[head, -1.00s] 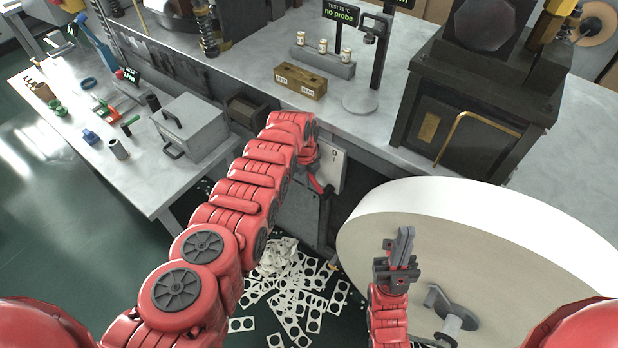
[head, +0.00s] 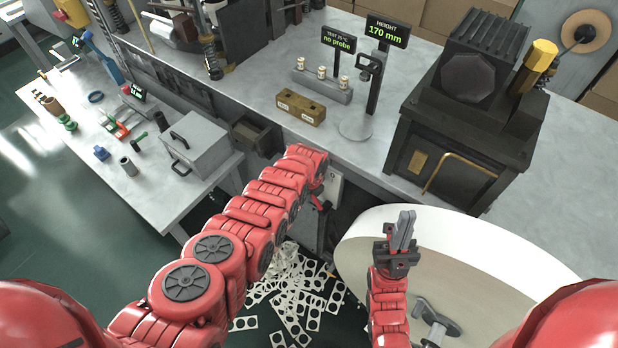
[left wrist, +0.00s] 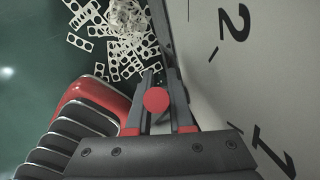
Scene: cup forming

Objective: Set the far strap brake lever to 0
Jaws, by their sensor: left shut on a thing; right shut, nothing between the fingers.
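The lever's round red knob (left wrist: 156,100) shows in the left wrist view between the fingers of my left gripper (left wrist: 160,80), which is shut on it. Beside it on the right is a white scale plate (left wrist: 215,85) with the black numerals 2 and 1 and tick marks. The lever's shaft and the 0 mark cannot be made out. In the head view my left arm covers most of the left gripper (head: 321,192) and the lever, and only an edge of the plate (head: 335,187) shows. My right gripper (head: 404,232) is shut and empty, pointing up before the large white roll.
The large white roll (head: 470,240) fills the lower right. A workbench (head: 330,125) carries a height gauge reading 170 mm (head: 387,32) and a dark machine (head: 460,120). Punched white scrap strips (head: 295,300) lie on the floor below my left arm.

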